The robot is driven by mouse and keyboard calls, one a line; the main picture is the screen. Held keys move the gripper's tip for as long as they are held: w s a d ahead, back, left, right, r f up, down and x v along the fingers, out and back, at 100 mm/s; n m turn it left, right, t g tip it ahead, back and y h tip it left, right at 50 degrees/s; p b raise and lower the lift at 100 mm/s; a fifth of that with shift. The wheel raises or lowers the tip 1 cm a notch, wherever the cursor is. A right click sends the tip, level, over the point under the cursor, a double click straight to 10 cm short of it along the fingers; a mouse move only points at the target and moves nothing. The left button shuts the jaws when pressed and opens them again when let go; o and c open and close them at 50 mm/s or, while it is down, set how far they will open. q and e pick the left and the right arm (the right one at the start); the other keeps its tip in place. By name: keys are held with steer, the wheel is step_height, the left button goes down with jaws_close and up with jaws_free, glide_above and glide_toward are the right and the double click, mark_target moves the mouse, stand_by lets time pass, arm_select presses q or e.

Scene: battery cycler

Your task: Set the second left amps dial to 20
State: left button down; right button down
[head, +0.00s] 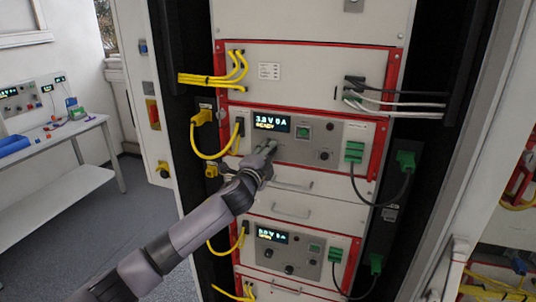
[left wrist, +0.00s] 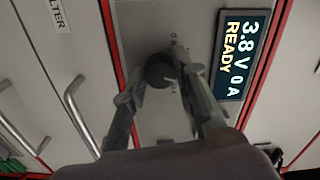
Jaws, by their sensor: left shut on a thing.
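The upper cycler unit has a display (head: 271,123) that reads 3.8 V 0 A READY. The same display (left wrist: 242,55) shows turned on its side in the left wrist view. My left gripper (head: 267,149) is at this panel just below the display and hides the dials there in the head view. In the left wrist view a round black dial (left wrist: 159,68) sits between the two fingers of my left gripper (left wrist: 164,80), which is shut on it. The dial's scale cannot be read. My right gripper is not in view.
A second cycler unit with its own display (head: 272,235) is below. Yellow cables (head: 212,155) hang at the left of the rack, and a green plug (head: 354,151) with a dark cable is at the right. Drawer handles (head: 291,185) stick out under the panel.

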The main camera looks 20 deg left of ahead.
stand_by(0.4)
arm_select(q)
steer(key=c, duration=1.3)
jaws_free()
steer(key=shift+s, duration=0.1)
steer(key=s, duration=1.2)
steer(key=shift+a, duration=0.25)
steer(key=shift+w, duration=0.1)
